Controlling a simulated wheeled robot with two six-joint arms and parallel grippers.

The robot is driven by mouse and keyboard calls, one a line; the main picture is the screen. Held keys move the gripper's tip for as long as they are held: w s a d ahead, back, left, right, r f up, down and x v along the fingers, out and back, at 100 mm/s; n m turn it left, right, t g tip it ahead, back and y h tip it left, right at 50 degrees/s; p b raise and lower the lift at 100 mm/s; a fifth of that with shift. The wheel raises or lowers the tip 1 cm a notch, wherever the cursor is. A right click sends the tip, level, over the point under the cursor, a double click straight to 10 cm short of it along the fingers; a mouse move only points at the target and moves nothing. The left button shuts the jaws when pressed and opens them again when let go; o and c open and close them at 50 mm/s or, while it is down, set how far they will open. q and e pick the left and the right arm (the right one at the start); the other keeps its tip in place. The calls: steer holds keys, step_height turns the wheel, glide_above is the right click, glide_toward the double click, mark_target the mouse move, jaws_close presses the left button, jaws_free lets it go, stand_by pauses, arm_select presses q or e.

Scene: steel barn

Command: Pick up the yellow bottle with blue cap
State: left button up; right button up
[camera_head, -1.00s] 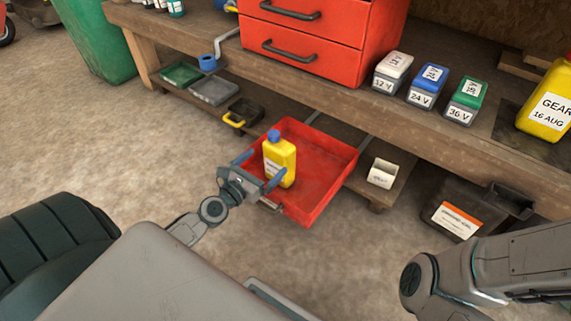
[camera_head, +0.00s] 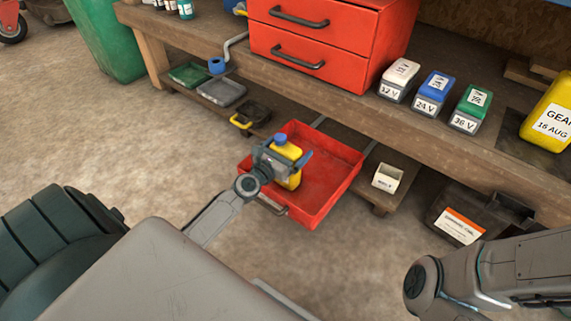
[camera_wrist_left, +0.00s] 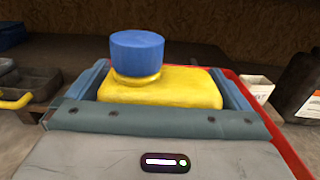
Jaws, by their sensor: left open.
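The yellow bottle with a blue cap (camera_head: 294,181) stands upright in the open red drawer (camera_head: 328,178) below the workbench. In the left wrist view the bottle (camera_wrist_left: 165,92) fills the middle, its blue cap (camera_wrist_left: 137,53) on top. My left gripper (camera_head: 284,158) is at the bottle, with one finger on each side of it near its upper part. The gripper is open, and in the left wrist view the bottle's shoulder lies between the fingers. The gripper hides much of the bottle in the head view. My right gripper is not in view; only part of my right arm shows.
The wooden bench (camera_head: 440,135) overhangs behind the drawer, carrying a red cabinet (camera_head: 320,45) and labelled battery packs. A small white box (camera_head: 387,178) and a dark bin (camera_head: 470,215) stand right of the drawer. A yellow-handled dark tray (camera_head: 250,116) lies behind left.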

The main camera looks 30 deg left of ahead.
arm_select(q)
steer(key=shift+c, duration=0.2)
steer(key=c, duration=1.8)
steer(key=shift+c, duration=0.2)
steer(key=shift+r, duration=0.15)
